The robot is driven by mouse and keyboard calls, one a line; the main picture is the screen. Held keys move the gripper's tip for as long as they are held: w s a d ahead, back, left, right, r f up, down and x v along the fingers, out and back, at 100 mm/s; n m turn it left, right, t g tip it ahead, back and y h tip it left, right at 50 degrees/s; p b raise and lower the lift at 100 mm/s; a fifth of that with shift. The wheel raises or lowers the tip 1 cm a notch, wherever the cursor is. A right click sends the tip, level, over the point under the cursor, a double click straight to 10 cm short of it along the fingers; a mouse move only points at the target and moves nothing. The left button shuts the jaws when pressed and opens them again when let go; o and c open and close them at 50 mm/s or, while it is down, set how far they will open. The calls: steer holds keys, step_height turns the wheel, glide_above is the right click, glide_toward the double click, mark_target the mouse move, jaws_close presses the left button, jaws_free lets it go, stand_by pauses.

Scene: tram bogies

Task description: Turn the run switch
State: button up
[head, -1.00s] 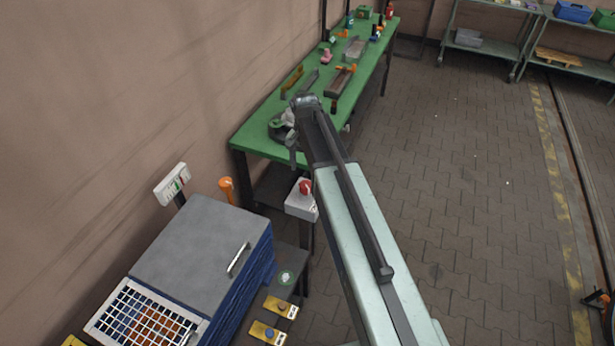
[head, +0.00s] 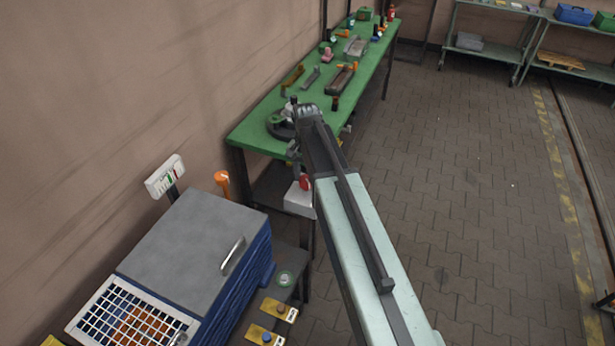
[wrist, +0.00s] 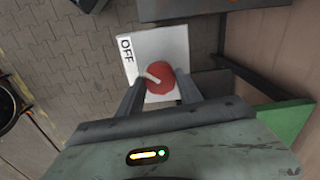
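The run switch is a red rotary knob (head: 304,182) on a pale box (head: 298,201) at the near end of the green workbench. In the wrist view the red knob (wrist: 161,82) has a pale pointer bar slanting towards the upper left, and the white plate (wrist: 165,43) reads OFF. My gripper (wrist: 160,88) is open, with one finger on each side of the knob as seen from the wrist. I cannot tell whether the fingers touch it. In the head view my gripper (head: 295,165) is just above the knob, partly hidden by the wrist.
The green workbench (head: 275,115) carries several tools beside the arm. A grey-lidded blue cabinet (head: 195,235) with a white grid (head: 130,315) stands at the lower left. An orange-topped post (head: 223,180) is close to the switch.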

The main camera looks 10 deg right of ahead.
steer(key=shift+d, duration=0.4)
steer(key=shift+c, duration=1.3)
steer(key=shift+a, duration=0.25)
steer(key=shift+n, duration=0.4)
steer(key=n, duration=0.2)
steer(key=shift+s+n, duration=0.1)
steer(key=shift+n, duration=0.3)
steer(key=n, duration=0.4)
steer(key=shift+a+n, duration=0.1)
steer(key=shift+n, duration=0.2)
steer(key=n, duration=0.4)
steer(key=shift+n, duration=1.9)
